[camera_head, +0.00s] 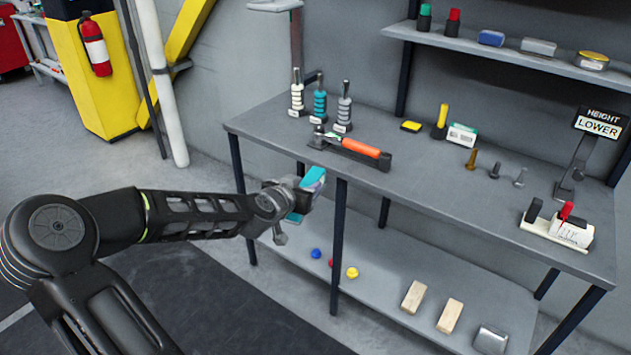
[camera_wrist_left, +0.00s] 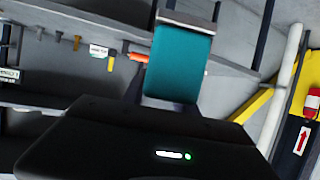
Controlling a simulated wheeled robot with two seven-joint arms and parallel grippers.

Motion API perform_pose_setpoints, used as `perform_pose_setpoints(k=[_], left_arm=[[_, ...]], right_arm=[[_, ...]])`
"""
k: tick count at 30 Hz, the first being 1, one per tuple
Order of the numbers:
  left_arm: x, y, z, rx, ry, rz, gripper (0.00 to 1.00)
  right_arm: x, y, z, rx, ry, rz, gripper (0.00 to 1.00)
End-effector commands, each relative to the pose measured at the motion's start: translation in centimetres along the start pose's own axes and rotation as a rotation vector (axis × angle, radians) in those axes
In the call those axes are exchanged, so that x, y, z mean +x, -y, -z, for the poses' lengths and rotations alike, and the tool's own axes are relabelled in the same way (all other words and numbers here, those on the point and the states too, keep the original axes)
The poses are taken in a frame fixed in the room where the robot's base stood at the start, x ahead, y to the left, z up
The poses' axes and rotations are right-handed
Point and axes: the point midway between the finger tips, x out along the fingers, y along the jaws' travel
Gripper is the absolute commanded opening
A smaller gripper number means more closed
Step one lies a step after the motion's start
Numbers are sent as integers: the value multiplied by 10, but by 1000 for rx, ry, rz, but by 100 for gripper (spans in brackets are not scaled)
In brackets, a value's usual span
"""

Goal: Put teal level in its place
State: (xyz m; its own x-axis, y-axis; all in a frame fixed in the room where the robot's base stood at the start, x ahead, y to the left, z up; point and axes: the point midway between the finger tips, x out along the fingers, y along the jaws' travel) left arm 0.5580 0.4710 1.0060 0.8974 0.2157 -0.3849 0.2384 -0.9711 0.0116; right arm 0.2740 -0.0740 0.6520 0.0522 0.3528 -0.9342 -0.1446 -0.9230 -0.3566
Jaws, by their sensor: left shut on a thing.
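The teal level (camera_head: 313,176) is in my left gripper (camera_head: 303,194), off the front edge of the workbench (camera_head: 262,123) and apart from it. In the left wrist view the teal level (camera_wrist_left: 178,62) shows as a flat teal block standing up from the gripper, with a grey end at its top. The gripper is shut on it and partly hides it in the head view. My right gripper is not in view.
The bench holds teal, white and grey stacked pieces (camera_head: 319,103), an orange-handled tool (camera_head: 361,148), several bolts and a red-switch block (camera_head: 558,227). An upper shelf (camera_head: 462,44) holds small boxes; a lower shelf (camera_head: 385,300) holds balls and wooden blocks.

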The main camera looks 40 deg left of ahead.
Motion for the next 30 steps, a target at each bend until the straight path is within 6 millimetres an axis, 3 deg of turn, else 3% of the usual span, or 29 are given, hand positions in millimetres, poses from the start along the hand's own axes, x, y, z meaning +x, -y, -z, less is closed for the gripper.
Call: perform_pose_setpoints(k=[10, 16, 22, 30], left_arm=[[16, 1, -48, -64, -4, 125, 0], [25, -28, -80, -71, -2, 143, 0], [31, -100, -109, -32, -2, 76, 0], [20, -218, -111, 60, -10, -120, 0]], right_arm=[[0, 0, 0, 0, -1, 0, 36], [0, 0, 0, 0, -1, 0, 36], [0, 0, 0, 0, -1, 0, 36], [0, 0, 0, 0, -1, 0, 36]])
